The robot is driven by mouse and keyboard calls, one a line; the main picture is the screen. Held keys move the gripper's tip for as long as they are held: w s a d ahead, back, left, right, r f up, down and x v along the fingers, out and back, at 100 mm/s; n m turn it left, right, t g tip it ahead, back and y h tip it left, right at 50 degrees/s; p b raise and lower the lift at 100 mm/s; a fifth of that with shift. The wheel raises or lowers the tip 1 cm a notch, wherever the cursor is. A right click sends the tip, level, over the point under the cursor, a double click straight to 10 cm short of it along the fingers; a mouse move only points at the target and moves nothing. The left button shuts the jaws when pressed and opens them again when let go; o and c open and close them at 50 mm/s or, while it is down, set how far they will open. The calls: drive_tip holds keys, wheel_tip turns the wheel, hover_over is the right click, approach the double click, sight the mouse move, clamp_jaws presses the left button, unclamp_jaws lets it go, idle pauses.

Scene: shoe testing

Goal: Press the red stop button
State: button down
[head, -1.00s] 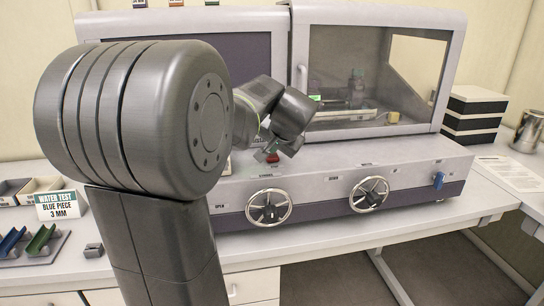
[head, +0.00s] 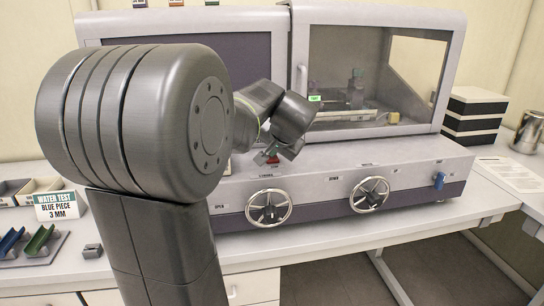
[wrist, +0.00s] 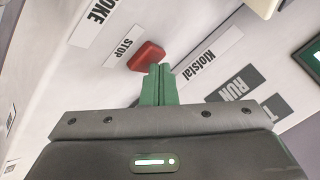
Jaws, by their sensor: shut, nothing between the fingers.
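The red stop button (wrist: 147,55) sits on the pale machine panel beside a "STOP" label (wrist: 122,47) in the wrist view. In the head view the red button (head: 272,160) shows small under my gripper (head: 262,156). In the wrist view my gripper (wrist: 159,70) has its two green fingers together, with nothing between them. The fingertips overlap the button's lower right edge in that view. I cannot tell whether they touch it.
A dark "RUN" label (wrist: 245,82) lies right of the fingers. Two handwheels (head: 269,207) (head: 370,194) and a blue knob (head: 438,181) stand out from the machine's front. A glazed chamber (head: 375,75) rises behind the panel.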

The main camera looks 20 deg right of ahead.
sight(273, 159)
drive_tip(key=shift+r+p, duration=0.7)
drive_tip(key=shift+r, duration=0.2)
wheel_tip(273, 159, up, 5)
drive_tip(key=p, duration=0.4)
drive_tip(key=shift+r, duration=0.1)
idle(0.6)
